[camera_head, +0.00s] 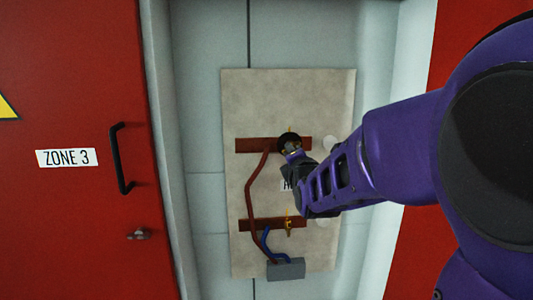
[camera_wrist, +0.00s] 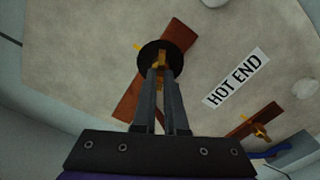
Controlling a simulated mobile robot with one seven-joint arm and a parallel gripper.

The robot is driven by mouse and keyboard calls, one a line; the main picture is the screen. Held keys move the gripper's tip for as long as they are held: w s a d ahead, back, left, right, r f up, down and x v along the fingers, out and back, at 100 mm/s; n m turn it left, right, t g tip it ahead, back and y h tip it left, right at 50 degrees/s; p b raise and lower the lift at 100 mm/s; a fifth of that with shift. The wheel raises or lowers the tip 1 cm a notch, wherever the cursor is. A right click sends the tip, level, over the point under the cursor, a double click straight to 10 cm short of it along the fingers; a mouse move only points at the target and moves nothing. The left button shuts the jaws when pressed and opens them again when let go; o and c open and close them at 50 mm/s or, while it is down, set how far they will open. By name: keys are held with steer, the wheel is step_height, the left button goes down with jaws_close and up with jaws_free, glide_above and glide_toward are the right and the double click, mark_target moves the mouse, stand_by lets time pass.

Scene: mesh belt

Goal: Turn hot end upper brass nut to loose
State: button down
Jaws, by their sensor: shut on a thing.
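The upper brass nut (camera_wrist: 159,60) sits in front of a round black disc (camera_wrist: 178,50) on the upper brown bar (camera_wrist: 180,32) in the wrist view. My gripper (camera_wrist: 162,72) has its two narrow fingers shut on the nut, one on each side. In the head view my gripper (camera_head: 293,151) reaches the upper bar from the right and covers most of the nut. The label HOT END (camera_wrist: 236,76) is on the panel beside it in the wrist view. Which way the nut is turned is hard to tell.
A lower brass fitting (camera_head: 289,226) is on the lower brown bar (camera_head: 258,224), above a grey box (camera_head: 286,269). Red and blue pipes run at the left of the panel (camera_head: 300,95). A red ZONE 3 door (camera_head: 75,220) stands at left.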

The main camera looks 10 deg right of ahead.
stand_by(0.4)
steer(key=c, duration=1)
jaws_free()
steer(key=shift+o, duration=0.2)
steer(key=shift+s, duration=0.1)
